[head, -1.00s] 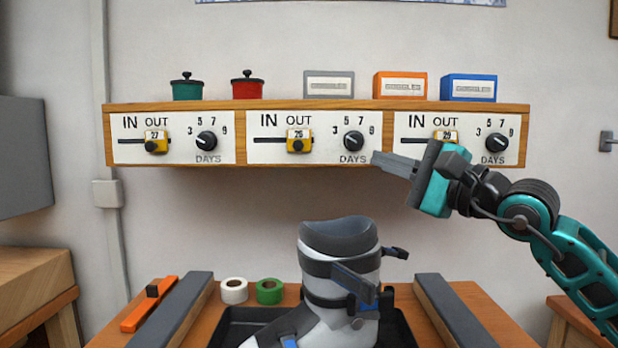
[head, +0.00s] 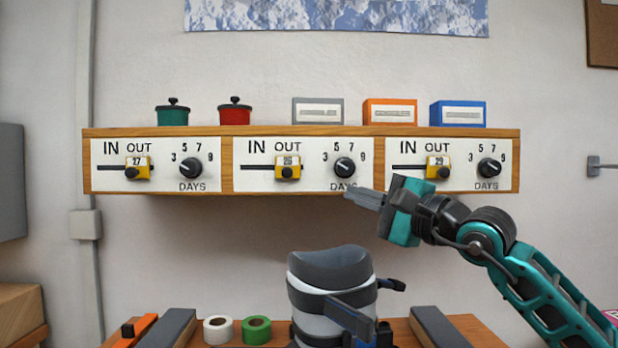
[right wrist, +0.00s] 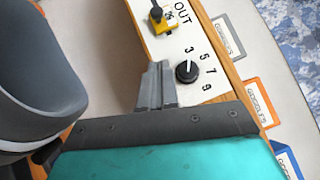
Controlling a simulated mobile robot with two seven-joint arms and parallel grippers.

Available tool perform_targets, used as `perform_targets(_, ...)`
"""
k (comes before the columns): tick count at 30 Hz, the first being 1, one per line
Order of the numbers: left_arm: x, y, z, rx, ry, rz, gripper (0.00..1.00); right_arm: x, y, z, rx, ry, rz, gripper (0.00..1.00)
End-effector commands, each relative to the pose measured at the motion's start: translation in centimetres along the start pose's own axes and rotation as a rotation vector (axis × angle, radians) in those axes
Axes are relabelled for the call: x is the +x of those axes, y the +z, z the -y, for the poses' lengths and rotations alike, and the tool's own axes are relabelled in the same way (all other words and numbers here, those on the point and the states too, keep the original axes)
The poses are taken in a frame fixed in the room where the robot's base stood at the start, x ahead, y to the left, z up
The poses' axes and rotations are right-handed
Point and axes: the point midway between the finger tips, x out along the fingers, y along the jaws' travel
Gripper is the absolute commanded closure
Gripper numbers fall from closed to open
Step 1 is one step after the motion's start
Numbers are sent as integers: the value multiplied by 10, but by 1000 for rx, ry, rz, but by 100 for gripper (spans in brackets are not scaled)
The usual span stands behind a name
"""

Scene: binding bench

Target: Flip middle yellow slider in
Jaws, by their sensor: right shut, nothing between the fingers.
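The middle yellow slider (head: 288,167), marked 26 with a dark knob, sits under the OUT label at the right end of its slot on the middle panel (head: 255,182). It also shows at the top of the right wrist view (right wrist: 162,20). My right gripper (head: 352,196) is shut and empty, in front of the lower edge of the middle panel, below the middle dial (head: 344,167). It is to the right of and below the slider, apart from it. In the right wrist view its fingers (right wrist: 154,70) point toward the slider's side. My left gripper is not in view.
Similar panels with yellow sliders stand left (head: 137,167) and right (head: 438,167), both under OUT. Pots and boxes stand on the shelf top. A grey ski boot (head: 332,280) rises below the shelf. The wall space left of the gripper is clear.

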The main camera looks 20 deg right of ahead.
Motion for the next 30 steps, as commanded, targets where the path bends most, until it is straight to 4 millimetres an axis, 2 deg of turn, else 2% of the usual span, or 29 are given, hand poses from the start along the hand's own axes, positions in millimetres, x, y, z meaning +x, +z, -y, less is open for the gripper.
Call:
perform_targets(1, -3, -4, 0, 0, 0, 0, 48, 12, 1, 4, 5, -3, 3, 100)
perform_targets(6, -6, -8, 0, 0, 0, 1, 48, 50, 2, 3, 3, -1, 2, 100)
perform_targets(9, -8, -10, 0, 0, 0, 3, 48, 69, 2, 2, 2, 0, 2, 100)
perform_targets(12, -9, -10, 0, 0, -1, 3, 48, 80, 14, 1, 1, -1, 5, 100)
perform_targets(19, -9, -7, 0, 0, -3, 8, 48, 93, 27, 0, 0, 0, 1, 100)
perform_targets(30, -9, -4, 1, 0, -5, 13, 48, 95, 28, 0, 0, 0, 0, 100)
